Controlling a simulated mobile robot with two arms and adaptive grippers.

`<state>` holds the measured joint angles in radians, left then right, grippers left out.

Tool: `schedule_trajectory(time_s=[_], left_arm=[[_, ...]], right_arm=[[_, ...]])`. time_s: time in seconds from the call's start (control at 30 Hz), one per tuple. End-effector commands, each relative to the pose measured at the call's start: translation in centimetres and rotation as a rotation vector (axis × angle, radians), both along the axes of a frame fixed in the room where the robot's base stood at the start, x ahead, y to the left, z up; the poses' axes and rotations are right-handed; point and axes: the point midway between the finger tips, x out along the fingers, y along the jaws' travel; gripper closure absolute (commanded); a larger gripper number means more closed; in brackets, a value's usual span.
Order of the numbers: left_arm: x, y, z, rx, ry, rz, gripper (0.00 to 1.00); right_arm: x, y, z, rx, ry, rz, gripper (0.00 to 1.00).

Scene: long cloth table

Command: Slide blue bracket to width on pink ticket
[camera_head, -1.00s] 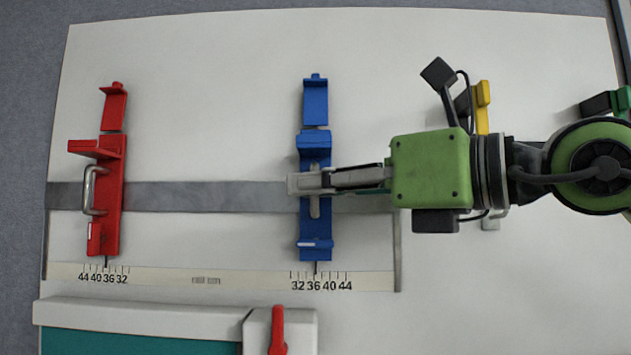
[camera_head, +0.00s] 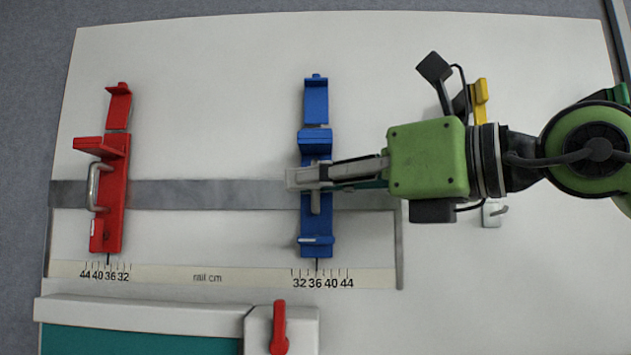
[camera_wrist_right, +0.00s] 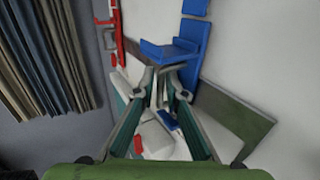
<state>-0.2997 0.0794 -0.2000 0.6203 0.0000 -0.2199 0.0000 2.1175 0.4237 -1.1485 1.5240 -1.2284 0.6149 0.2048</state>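The blue bracket (camera_head: 316,225) sits upright across the grey rail on the right part of the scale; its pointer is at about the 36 mark. It also shows in the right wrist view (camera_wrist_right: 190,45). My right gripper (camera_head: 302,178) reaches in from the right at the bracket's metal handle (camera_head: 315,203). In the wrist view its fingertips (camera_wrist_right: 164,77) come close together with the handle between them, so it looks shut on the handle. The pink ticket is not seen in any view. My left gripper is not in view.
A red bracket (camera_head: 109,225) with a metal handle stands on the rail at left, its pointer near 36. A red lever (camera_head: 279,325) sits on a white housing at the bottom. The rail (camera_head: 205,194) between brackets is clear.

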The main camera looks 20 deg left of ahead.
Motion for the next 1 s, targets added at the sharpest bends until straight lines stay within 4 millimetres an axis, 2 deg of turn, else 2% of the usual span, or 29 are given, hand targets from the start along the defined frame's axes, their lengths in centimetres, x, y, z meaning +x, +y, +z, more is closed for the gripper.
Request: schedule_trajectory(time_s=[0.27, 0.37, 0.7, 0.83, 1.0], left_arm=[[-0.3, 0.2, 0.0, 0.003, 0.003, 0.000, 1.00], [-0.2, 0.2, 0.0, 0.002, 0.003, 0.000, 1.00], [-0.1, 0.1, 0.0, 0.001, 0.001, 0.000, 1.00], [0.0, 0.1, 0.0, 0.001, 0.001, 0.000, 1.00], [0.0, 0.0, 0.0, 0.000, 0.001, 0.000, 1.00]], right_arm=[[-0.2, -0.8, 0.1, 0.002, -0.001, -0.001, 0.88], [-0.6, -2.2, 0.0, 0.002, 0.000, -0.002, 0.88], [-2.7, -8.9, 0.0, 0.001, 0.001, -0.003, 0.88], [-3.3, -10.5, 0.0, 0.001, 0.001, -0.001, 0.88], [-3.6, -11.4, -0.1, -0.001, 0.001, 0.000, 0.88]])
